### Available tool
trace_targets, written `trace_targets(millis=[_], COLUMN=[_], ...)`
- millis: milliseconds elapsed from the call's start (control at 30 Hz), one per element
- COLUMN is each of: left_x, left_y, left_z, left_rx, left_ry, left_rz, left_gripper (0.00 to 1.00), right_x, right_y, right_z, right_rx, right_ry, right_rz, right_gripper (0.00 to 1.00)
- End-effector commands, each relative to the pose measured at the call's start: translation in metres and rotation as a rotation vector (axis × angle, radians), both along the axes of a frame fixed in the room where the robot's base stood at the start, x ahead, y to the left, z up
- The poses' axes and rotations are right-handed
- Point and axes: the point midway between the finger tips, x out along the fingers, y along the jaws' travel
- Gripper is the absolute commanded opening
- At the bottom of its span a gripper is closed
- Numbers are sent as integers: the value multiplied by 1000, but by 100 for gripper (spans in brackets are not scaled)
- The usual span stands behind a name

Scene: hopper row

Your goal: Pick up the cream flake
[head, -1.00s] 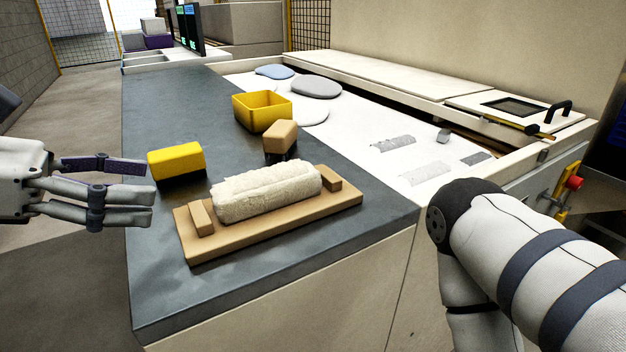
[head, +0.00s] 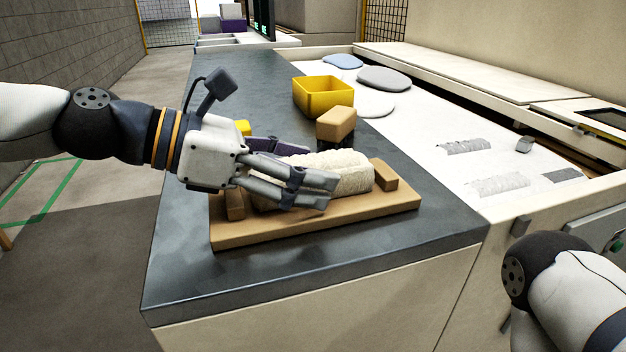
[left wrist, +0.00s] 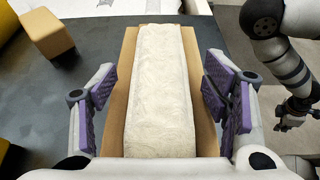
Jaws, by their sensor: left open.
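The cream flake (head: 357,170) is a long, rough, off-white block lying on a tan wooden board (head: 370,217) between two end blocks. It also fills the middle of the left wrist view (left wrist: 161,90). My left gripper (head: 312,174) is open at the flake, partly hiding it in the head view. In the left wrist view its purple-padded fingers stand on either side of the flake, with gaps between pads and flake. My right gripper (left wrist: 297,110) shows small at the right of the left wrist view; its jaw state is unclear.
A tan block (head: 336,122) on a dark base stands behind the board, with an open yellow bin (head: 322,97) beyond it. A yellow block (head: 243,127) is mostly hidden behind my left gripper. Grey and blue discs lie on the white surface. The counter's front left is clear.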

Motion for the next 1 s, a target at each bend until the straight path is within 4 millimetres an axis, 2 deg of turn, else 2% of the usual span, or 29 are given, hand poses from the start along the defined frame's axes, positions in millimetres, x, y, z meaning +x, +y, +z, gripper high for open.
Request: trace_targets(millis=[233, 400, 467, 767, 867, 1000], left_x=[1, 1, 1, 1, 1, -3], left_y=[-2, -2, -2, -2, -2, -6], left_z=[1, 1, 1, 2, 13, 44], left_rx=[-1, -1, -1, 0, 0, 1], left_ry=[-3, -2, -2, -2, -6, -14], left_rz=[1, 1, 1, 0, 1, -3], left_gripper=[67, 28, 17, 17, 17, 17], right_x=[0, 0, 0, 1, 3, 11], right_y=[0, 0, 0, 0, 0, 0], right_z=[0, 0, 0, 1, 3, 12], right_rx=[0, 0, 0, 0, 0, 0], right_ry=[0, 0, 0, -2, -10, -38], right_rz=[0, 0, 0, 1, 0, 0], right_gripper=[0, 0, 0, 0, 0, 0])
